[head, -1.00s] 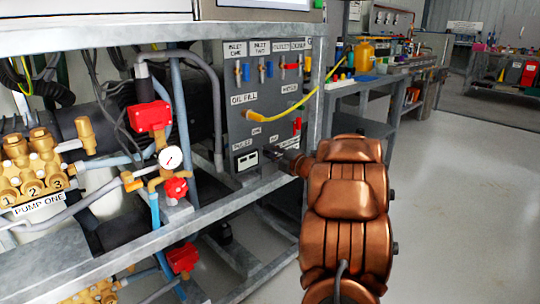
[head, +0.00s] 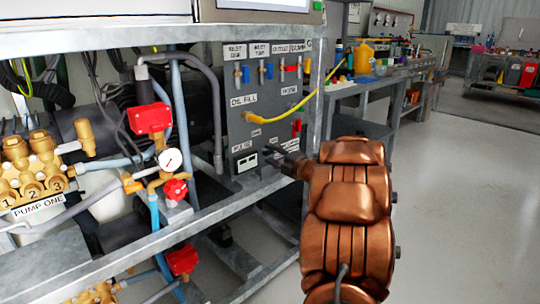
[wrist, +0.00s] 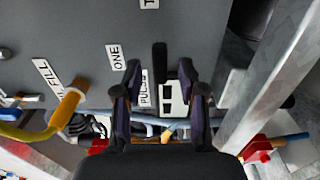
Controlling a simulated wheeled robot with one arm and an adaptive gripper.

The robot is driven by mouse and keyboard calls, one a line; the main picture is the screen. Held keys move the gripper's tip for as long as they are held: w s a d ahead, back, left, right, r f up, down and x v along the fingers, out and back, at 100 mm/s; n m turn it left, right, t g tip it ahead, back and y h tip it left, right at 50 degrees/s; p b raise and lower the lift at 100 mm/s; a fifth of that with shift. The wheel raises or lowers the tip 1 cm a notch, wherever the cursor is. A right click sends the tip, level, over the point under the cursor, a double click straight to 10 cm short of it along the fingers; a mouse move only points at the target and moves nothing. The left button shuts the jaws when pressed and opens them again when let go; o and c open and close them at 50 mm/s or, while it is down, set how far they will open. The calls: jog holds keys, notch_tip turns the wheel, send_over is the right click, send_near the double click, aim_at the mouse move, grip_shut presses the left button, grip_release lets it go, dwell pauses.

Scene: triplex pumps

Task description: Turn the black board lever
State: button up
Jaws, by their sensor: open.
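The grey control board (head: 235,127) stands in the metal frame in the head view. A black lever (wrist: 160,57) on the board shows in the wrist view as a short dark bar, next to a black and white panel. My gripper (wrist: 160,70) is open, with one dark finger on each side of the lever; I cannot tell whether either touches it. In the head view my gripper (head: 273,155) is at the lower right of the board, and it hides the lever there.
A metal rail (head: 200,215) runs below the board, and a frame post (head: 316,90) stands at its right. A yellow hose (head: 290,108) leaves the board above my gripper. Red and blue levers (head: 265,70) line the board's top. Clear floor lies to the right.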

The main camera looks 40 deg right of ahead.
jog(key=s, duration=1.1)
jog(key=shift+w+a, duration=0.1)
jog(key=shift+a, duration=0.05)
